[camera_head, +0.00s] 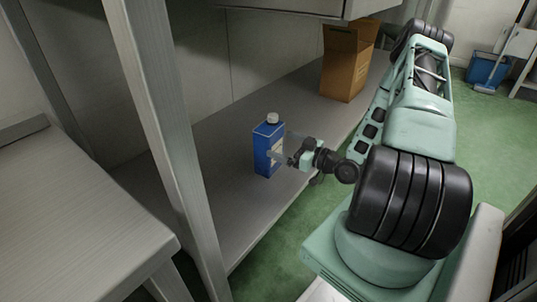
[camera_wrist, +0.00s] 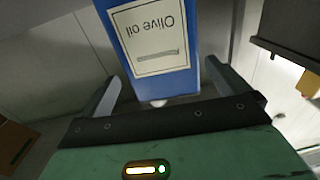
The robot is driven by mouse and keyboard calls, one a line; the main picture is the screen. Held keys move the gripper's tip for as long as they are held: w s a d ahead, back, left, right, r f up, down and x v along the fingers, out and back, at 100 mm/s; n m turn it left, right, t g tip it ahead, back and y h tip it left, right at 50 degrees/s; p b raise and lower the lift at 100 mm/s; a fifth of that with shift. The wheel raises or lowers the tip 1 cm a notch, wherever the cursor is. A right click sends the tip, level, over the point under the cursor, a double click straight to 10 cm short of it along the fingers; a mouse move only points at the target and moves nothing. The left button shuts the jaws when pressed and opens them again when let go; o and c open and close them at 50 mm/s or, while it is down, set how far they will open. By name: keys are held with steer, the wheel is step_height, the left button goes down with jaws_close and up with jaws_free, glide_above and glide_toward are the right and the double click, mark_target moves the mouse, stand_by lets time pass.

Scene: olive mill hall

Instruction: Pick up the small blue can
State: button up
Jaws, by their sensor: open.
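The small blue can (camera_head: 267,148) stands upright on the grey lower shelf (camera_head: 225,130), near its front edge. It has a white cap and a pale label. In the wrist view the can (camera_wrist: 187,20) appears upside down, with "Olive oil" on its label and its cap low in the picture. My gripper (camera_head: 286,151) reaches in from the right, level with the can's side. In the wrist view my gripper (camera_wrist: 161,72) is open, with one finger at each side of the can. I cannot tell whether either finger touches it.
A brown cardboard box (camera_head: 343,72) stands farther back on the same shelf. A grey post (camera_head: 165,120) rises at the shelf's near end, and an upper board (camera_head: 290,6) overhangs it. A grey table (camera_head: 70,215) is at left. A blue bucket (camera_head: 484,70) stands on the green floor.

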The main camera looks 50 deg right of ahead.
mark_target(264, 138)
steer(key=x, duration=0.2)
steer(key=shift+w+a+b, duration=0.1)
steer(key=shift+w+b, duration=0.2)
steer(key=shift+b, duration=0.1)
steer(key=b+x, duration=0.3)
steer(key=x, duration=0.2)
steer(key=shift+w+f+b, duration=0.1)
steer(key=shift+w+b, duration=0.05)
steer(key=shift+b, duration=0.15)
steer(key=shift+a, duration=0.1)
steer(key=shift+c, duration=0.3)
steer(key=c, duration=1.5)
